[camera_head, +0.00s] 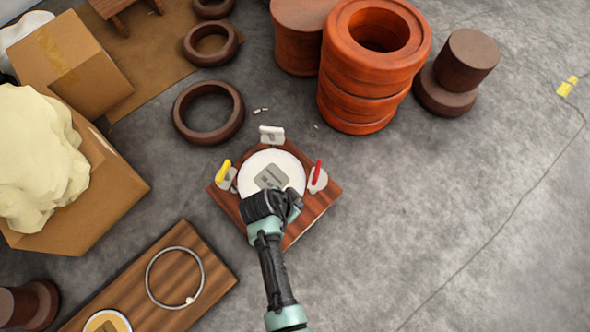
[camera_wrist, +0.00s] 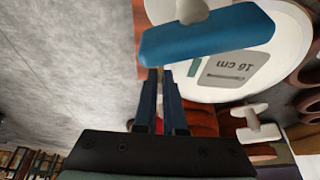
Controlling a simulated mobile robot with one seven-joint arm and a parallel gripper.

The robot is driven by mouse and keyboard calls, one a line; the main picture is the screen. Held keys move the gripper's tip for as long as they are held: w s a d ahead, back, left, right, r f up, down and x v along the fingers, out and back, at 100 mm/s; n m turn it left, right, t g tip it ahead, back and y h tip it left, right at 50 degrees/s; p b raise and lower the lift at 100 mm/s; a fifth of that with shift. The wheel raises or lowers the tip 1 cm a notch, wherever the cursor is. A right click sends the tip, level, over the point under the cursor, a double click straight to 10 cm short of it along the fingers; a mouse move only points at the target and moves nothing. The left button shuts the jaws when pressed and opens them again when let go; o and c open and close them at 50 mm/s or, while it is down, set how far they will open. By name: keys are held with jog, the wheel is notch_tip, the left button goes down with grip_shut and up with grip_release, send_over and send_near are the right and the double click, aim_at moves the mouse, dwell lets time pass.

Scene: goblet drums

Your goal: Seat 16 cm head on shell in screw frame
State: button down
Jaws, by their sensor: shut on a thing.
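The 16 cm head (camera_head: 260,164) is a white disc with a grey label, lying in the wooden screw frame (camera_head: 325,197). It also shows in the wrist view (camera_wrist: 293,60), where the label reads 16 cm. The shell under it is hidden. A yellow screw handle (camera_head: 222,170) stands at the frame's left and a red screw handle (camera_head: 318,173) at its right. My gripper (camera_head: 284,203) is low over the near side of the frame. In the wrist view, my gripper (camera_wrist: 162,75) is shut on a blue screw handle (camera_wrist: 205,42) beside the head.
A white clamp piece (camera_head: 271,134) stands at the frame's back. A dark ring (camera_head: 208,112) lies behind left, and an orange drum stack (camera_head: 366,100) stands behind right. A board (camera_head: 150,255) with a metal hoop (camera_head: 174,278) lies at front left.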

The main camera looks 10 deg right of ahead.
jog(key=c, duration=0.9)
grip_release()
jog(key=p+v, duration=0.8)
jog(key=v, duration=0.5)
jog(key=shift+w, duration=0.1)
